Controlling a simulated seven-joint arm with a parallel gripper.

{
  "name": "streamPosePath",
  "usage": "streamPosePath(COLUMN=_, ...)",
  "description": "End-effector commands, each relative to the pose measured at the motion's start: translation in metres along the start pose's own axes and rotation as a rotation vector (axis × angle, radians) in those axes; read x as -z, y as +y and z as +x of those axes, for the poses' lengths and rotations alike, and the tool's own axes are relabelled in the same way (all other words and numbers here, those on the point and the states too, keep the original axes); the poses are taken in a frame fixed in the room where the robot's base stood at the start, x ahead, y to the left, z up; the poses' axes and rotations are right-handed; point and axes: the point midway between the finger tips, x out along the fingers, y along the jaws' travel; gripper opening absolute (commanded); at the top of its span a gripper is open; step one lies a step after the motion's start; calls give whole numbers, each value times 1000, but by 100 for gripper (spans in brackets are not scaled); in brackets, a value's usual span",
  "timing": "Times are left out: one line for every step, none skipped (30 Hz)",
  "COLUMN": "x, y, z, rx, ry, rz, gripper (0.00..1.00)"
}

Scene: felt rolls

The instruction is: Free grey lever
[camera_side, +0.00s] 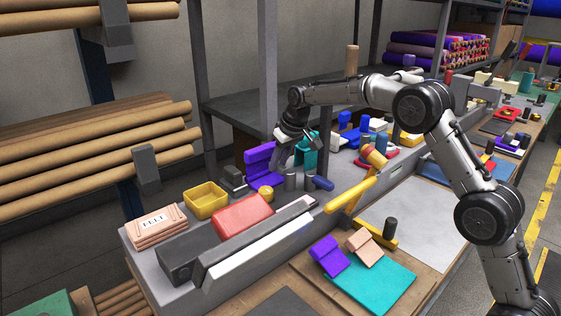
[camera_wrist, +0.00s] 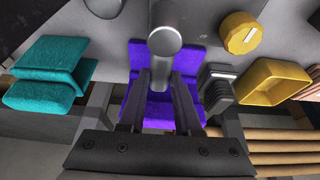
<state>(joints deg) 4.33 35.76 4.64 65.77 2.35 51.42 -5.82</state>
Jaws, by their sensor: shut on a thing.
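My gripper (camera_wrist: 160,76) points down over the bench. Its two dark fingers close on the sides of a grey lever (camera_wrist: 164,42), a round-ended grey bar that runs up the wrist view from between the fingertips. A folded purple felt piece (camera_wrist: 191,61) lies behind the lever and fingers and shows on both sides of them. In the side view my gripper (camera_side: 284,139) is just right of the purple felt (camera_side: 259,157), and the lever cannot be told clearly there. Where the fingers meet the lever is partly hidden.
Teal felt (camera_wrist: 50,62) lies left in the wrist view. A yellow knob (camera_wrist: 241,33), a dark clamp-like block (camera_wrist: 217,90) and a yellow bin (camera_wrist: 275,78) are on the right. In the side view, grey posts (camera_side: 290,181) stand nearby and red felt (camera_side: 242,214) lies in front.

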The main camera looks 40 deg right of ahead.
Motion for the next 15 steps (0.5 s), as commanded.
streamPosePath(x=1, y=-1, z=-1, rx=4, ry=2, rz=-9, gripper=0)
streamPosePath(x=1, y=-1, z=-1, rx=5, ry=2, rz=-12, gripper=0)
streamPosePath(x=1, y=-1, z=-1, rx=6, ry=2, rz=-15, gripper=0)
streamPosePath(x=1, y=-1, z=-1, rx=7, ry=2, rz=-17, gripper=0)
streamPosePath(x=1, y=-2, z=-1, rx=7, ry=2, rz=-19, gripper=0)
streamPosePath(x=1, y=-2, z=-1, rx=8, ry=2, rz=-21, gripper=0)
streamPosePath(x=1, y=-2, z=-1, rx=8, ry=2, rz=-21, gripper=0)
streamPosePath(x=1, y=-2, z=-1, rx=8, ry=2, rz=-22, gripper=0)
streamPosePath(x=1, y=-2, z=-1, rx=8, ry=2, rz=-22, gripper=0)
streamPosePath(x=1, y=-2, z=-1, rx=8, ry=2, rz=-22, gripper=0)
streamPosePath(x=1, y=-2, z=-1, rx=8, ry=2, rz=-23, gripper=0)
streamPosePath(x=1, y=-2, z=-1, rx=8, ry=2, rz=-23, gripper=0)
streamPosePath(x=1, y=-2, z=-1, rx=8, ry=2, rz=-23, gripper=0)
streamPosePath(x=1, y=-2, z=-1, rx=8, ry=2, rz=-23, gripper=0)
streamPosePath(x=1, y=-2, z=-1, rx=8, ry=2, rz=-23, gripper=34)
